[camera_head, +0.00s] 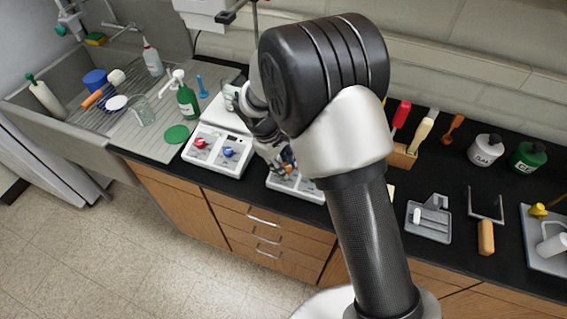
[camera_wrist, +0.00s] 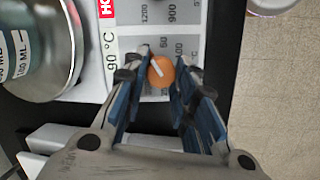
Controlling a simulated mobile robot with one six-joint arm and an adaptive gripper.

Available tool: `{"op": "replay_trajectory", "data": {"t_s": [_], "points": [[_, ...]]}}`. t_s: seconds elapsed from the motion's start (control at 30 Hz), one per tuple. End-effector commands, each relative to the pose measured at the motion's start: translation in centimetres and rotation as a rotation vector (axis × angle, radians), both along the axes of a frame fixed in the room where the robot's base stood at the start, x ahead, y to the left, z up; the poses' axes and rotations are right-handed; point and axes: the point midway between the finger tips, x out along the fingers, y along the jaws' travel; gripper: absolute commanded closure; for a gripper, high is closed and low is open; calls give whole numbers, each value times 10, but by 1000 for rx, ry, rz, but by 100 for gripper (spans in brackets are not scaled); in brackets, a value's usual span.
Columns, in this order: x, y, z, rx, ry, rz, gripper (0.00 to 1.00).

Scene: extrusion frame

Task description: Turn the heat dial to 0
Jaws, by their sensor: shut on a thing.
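My gripper (camera_head: 286,168) is over the front panel of a white hotplate (camera_head: 308,192), which my arm partly hides in the head view. In the wrist view, my blue-padded gripper fingers (camera_wrist: 162,62) are around an orange dial (camera_wrist: 162,74) and shut on it. The dial has a white pointer line, tilted toward the upper left of the picture. I cannot read which number the pointer meets.
A glass beaker (camera_wrist: 45,55) stands close to my gripper on the left of the wrist view. Another white device (camera_head: 217,152) with a red knob and a blue knob sits to the left. Bottles and tools line the black counter (camera_head: 455,190) on the right. The sink is far left.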

Motion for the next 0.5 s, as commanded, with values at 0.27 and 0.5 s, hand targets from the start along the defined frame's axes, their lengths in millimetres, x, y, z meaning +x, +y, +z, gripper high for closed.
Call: {"op": "replay_trajectory", "data": {"t_s": [0.27,0.5], "points": [[0,0,0,0,0,0,63],[0,0,0,0,0,0,54]]}}
